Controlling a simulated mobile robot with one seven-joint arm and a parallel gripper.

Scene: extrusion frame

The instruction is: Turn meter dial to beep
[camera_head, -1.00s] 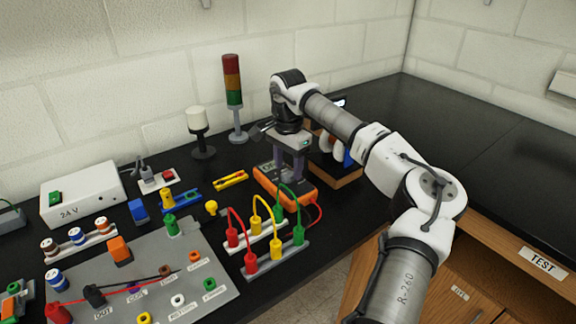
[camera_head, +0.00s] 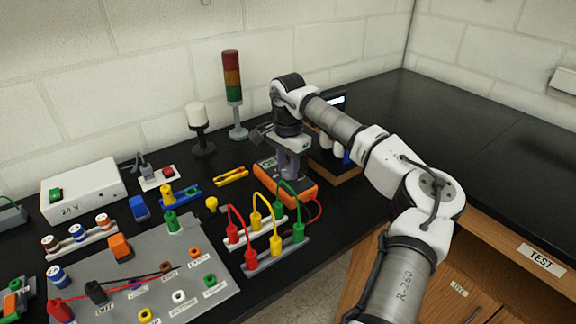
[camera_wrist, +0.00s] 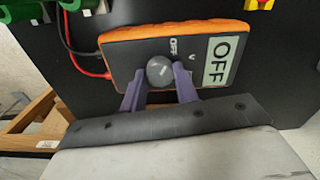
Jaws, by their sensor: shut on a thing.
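The orange and dark grey meter (camera_head: 306,192) lies on the black bench below my gripper (camera_head: 290,170). Small OFF and V marks show beside the dial. A pale mark is on the dial's top, but its exact direction is hard to tell. In the head view my gripper hides the dial.
Red, yellow and green leads (camera_head: 255,215) arch over terminal strips just left of the meter. A signal tower (camera_head: 232,85) and white beacon (camera_head: 197,117) stand behind. The far-right bench is clear.

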